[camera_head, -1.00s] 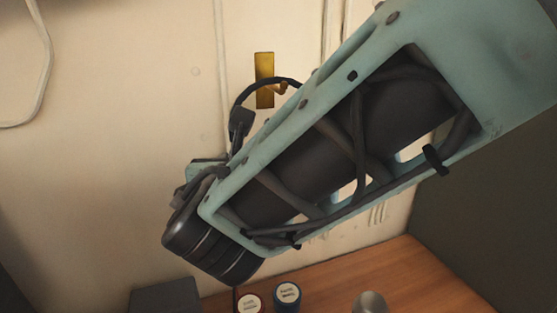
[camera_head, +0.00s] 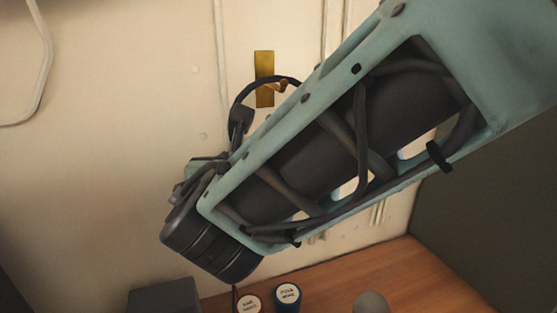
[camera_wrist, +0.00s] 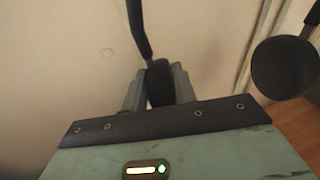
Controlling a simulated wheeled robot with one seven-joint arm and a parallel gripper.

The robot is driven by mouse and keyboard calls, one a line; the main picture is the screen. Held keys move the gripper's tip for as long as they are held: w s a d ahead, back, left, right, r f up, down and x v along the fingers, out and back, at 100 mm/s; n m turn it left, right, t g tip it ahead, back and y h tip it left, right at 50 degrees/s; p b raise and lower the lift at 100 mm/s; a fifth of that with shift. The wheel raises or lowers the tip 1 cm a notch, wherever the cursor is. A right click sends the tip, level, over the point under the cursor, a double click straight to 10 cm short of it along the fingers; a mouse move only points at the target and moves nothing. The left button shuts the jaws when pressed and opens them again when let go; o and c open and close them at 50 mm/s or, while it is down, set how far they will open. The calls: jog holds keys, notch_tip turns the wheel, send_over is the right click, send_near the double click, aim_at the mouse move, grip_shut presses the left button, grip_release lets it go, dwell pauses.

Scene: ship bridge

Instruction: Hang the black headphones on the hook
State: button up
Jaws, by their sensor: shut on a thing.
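The black headphones (camera_head: 241,117) are in my gripper, close to the wall. In the head view their curved band rises to the brass hook (camera_head: 265,79) and crosses in front of its plate. I cannot tell whether the band rests on the hook's peg or is only in front of it. In the wrist view my gripper (camera_wrist: 159,85) is shut on one side of the black headphones (camera_wrist: 139,30), and the round ear cup (camera_wrist: 283,68) hangs free at the right. My arm hides the lower headphones in the head view.
A wooden surface (camera_head: 335,285) lies below, with a red-rimmed jar (camera_head: 249,304), a blue-rimmed jar (camera_head: 287,293) and a rounded grey object (camera_head: 371,302). A dark box (camera_head: 165,296) stands at the left. A dark panel (camera_head: 480,225) is at the right. The wall left of the hook is clear.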

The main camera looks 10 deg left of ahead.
dwell(0.4)
jog(key=o, duration=0.9)
jog(key=shift+s, duration=0.1)
jog(key=shift+s+d+b, duration=0.55)
jog(key=shift+s+d, duration=0.25)
jog(key=shift+s, duration=0.45)
jog(key=shift+s+d+b, duration=0.5)
jog(key=shift+s+d, duration=0.25)
jog(key=shift+s, duration=0.5)
jog(key=shift+s+d+b, duration=0.55)
jog(key=shift+s+d, duration=0.25)
jog(key=shift+s, duration=0.45)
